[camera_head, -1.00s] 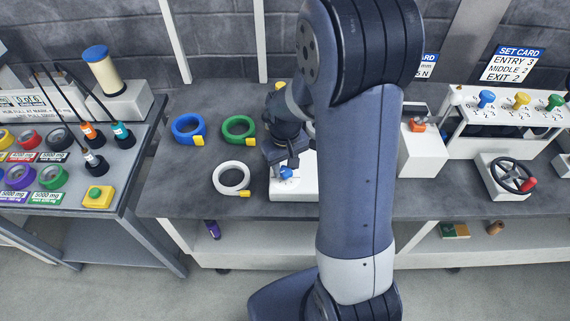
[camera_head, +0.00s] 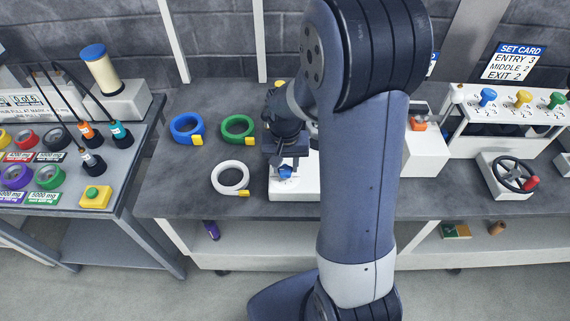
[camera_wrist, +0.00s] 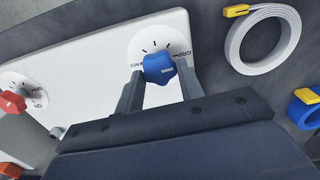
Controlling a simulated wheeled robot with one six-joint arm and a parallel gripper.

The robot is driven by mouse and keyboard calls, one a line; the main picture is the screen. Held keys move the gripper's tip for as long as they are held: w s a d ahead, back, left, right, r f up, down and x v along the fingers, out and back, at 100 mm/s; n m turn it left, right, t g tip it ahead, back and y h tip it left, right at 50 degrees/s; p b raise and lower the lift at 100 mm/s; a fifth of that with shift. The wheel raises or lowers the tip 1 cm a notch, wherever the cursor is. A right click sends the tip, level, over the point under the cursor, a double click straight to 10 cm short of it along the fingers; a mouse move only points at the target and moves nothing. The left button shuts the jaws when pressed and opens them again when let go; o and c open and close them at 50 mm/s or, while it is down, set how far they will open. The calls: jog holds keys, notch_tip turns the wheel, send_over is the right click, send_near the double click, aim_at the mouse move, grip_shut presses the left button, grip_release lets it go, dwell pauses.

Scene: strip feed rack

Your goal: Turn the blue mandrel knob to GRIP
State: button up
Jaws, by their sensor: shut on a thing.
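The blue mandrel knob (camera_wrist: 159,67) sits on a white round dial with tick marks and the words GRIP and FREE, on a white panel (camera_wrist: 95,60). In the wrist view my gripper (camera_wrist: 160,85) is shut on the knob, one finger on each side of it. The knob's white pointer line (camera_wrist: 166,71) shows on its face; I cannot tell exactly which mark it points at. In the head view the knob (camera_head: 286,171) shows below my gripper (camera_head: 287,160), at the front of the white unit (camera_head: 308,185). My arm hides part of that unit.
A red knob (camera_wrist: 12,102) on a second dial is at the wrist view's left. A white coil (camera_head: 230,178) lies left of the unit, with blue (camera_head: 178,127) and green (camera_head: 228,127) coils behind. A handwheel (camera_head: 514,175) is at the right.

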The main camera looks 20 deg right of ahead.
aim_at(285, 168)
jog(key=shift+m, duration=0.4)
jog(key=o, duration=1)
notch_tip(285, 168, up, 11)
jog(key=shift+f, duration=0.2)
notch_tip(285, 168, down, 11)
jog(key=shift+r, duration=0.1)
jog(key=shift+r+n, duration=0.1)
jog(key=shift+n, duration=0.2)
dwell(0.4)
